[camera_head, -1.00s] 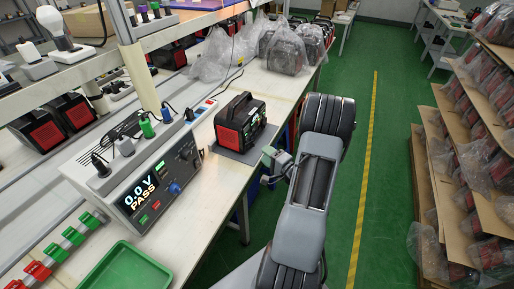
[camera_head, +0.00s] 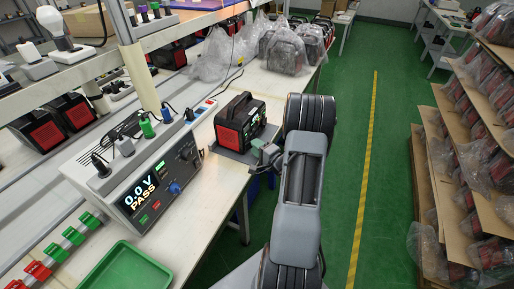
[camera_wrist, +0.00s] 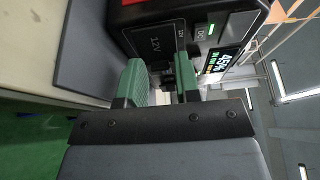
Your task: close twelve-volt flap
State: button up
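The black and red power station (camera_head: 240,122) stands on a grey mat (camera_head: 232,153) on the bench. In the wrist view its front (camera_wrist: 208,32) is close, at the top, turned sideways. A dark rectangular panel marked 12V (camera_wrist: 158,44) shows there; I cannot tell whether its flap stands open or lies shut. My gripper (camera_head: 268,155) is at the station's right side. In the wrist view the two green fingers of my gripper (camera_wrist: 162,80) are apart, at the panel's lower edge. A small dark part shows between them; contact is unclear.
A tester with a PASS display (camera_head: 140,185) stands to the left, with plugs on top. A green tray (camera_head: 125,268) lies at the front of the bench. Bagged units (camera_head: 283,52) stand behind the station. The green floor to the right is clear up to the shelves (camera_head: 430,190).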

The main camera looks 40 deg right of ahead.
grip_shut()
jog(key=shift+w+d+r+n+g+y+p, duration=0.15)
jog(key=shift+w+n+g+y+p, duration=0.1)
jog(key=shift+n+y, duration=0.45)
jog(key=shift+w+d+f+n+g+y+p, duration=0.15)
jog(key=shift+n+y, duration=0.25)
jog(key=shift+y, duration=0.6)
jog(key=shift+w+n+g+y+p, duration=0.2)
jog(key=shift+n+g+y, duration=0.15)
jog(key=shift+n+y, duration=0.35)
jog(key=shift+w+n+g+y+p, duration=0.2)
jog(key=shift+n+g+y, duration=0.2)
jog(key=shift+y, duration=0.5)
jog(key=shift+o, duration=1.6)
grip_release()
jog(key=v, duration=1.4)
